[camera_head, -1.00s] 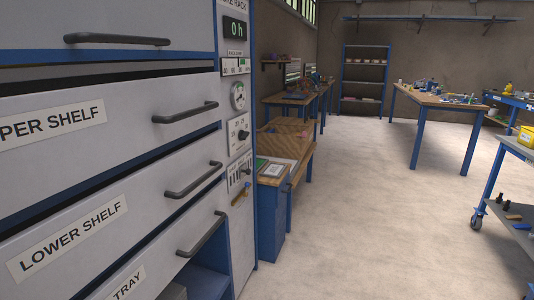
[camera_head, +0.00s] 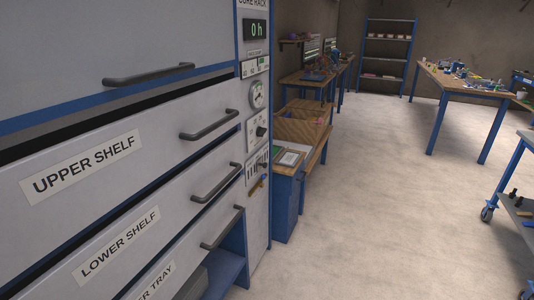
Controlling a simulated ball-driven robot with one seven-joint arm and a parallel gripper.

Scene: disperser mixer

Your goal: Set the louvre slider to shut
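The cure rack's control column (camera_head: 255,110) stands just left of the middle of the view. It carries a lit display reading "0 h" (camera_head: 256,31), a round gauge (camera_head: 257,94) and a panel with a dark knob (camera_head: 261,131). Below these is a panel with vertical slots (camera_head: 256,163), likely the louvre slider's, with a small dark knob at its lower right. Its setting is too small to read. An orange-brown handle (camera_head: 257,183) sits just under it. My gripper is not in view.
The rack's drawers, labelled "UPPER SHELF" (camera_head: 83,167) and "LOWER SHELF" (camera_head: 118,245), fill the left, with protruding bar handles (camera_head: 209,123). A blue cabinet (camera_head: 286,205) and wooden benches stand beyond the column. A wheeled trolley (camera_head: 520,205) is at right. The floor (camera_head: 385,190) between is clear.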

